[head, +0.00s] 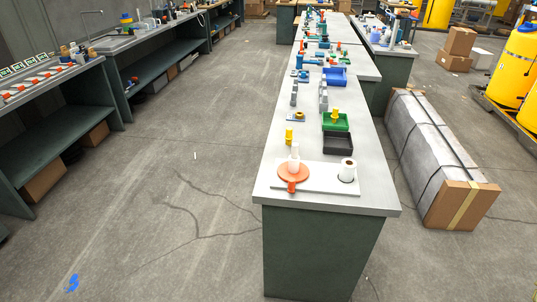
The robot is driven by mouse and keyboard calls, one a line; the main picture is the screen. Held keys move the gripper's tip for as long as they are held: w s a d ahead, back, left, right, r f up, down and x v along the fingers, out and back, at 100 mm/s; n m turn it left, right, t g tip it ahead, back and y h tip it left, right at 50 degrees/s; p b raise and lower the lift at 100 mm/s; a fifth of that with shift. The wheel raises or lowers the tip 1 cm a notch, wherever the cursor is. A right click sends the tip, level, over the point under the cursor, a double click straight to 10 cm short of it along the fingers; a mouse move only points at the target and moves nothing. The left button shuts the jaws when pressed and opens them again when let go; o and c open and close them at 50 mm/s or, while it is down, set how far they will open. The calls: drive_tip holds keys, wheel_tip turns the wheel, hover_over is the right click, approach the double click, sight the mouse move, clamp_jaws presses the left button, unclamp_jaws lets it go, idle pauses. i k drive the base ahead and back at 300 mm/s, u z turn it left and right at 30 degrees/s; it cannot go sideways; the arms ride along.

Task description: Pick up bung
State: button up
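I cannot tell for sure which object is the bung. On the near end of the long bench (310,199) lies a pale board (322,184). On the board is an orange round piece (284,174) with a smaller orange knob at its front. A white tapered piece (294,155) stands upright at the orange piece's back edge. A white cylinder (346,174) with a dark top stands at the board's right. A small yellow piece (289,137) stands upright behind the board. My gripper is not in view.
A black tray (338,150) and a green tray (330,128) with a yellow piece (335,117) sit behind the board. A blue bin (335,78) and several small parts stand farther back. A long wrapped box (425,145) lies right of the bench. The floor (190,140) at left is clear.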

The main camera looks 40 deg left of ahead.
sight(289, 136)
drive_tip(key=k, duration=0.25)
drive_tip(key=u, duration=0.8)
